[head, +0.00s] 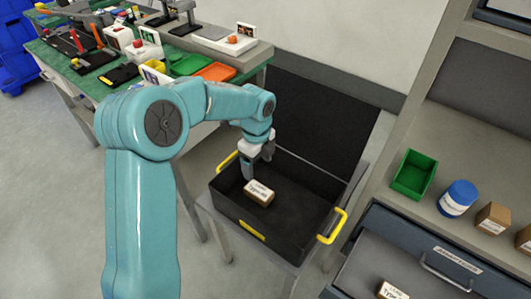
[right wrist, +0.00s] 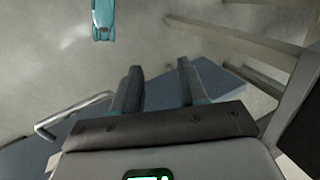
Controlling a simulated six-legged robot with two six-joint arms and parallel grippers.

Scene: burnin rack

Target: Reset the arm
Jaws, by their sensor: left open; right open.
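My left gripper (head: 257,166) hangs from the teal arm, pointing down over the black crate (head: 300,206). Its fingers are apart. A small tan box with a white label (head: 259,193) lies in the crate just below and in front of the fingertips; I cannot tell whether they touch it. The crate has yellow handles and its black lid stands open behind it. My right gripper (right wrist: 157,82) shows in the right wrist view, with its two fingers apart and nothing between them. It is not seen in the head view.
A blue drawer (head: 440,254), open at lower right, holds another labelled box (head: 392,290). Above it a shelf holds a green bin (head: 412,174), a blue-and-white jar (head: 457,198) and brown boxes (head: 493,218). A green-topped bench (head: 180,80) full of parts stands at upper left.

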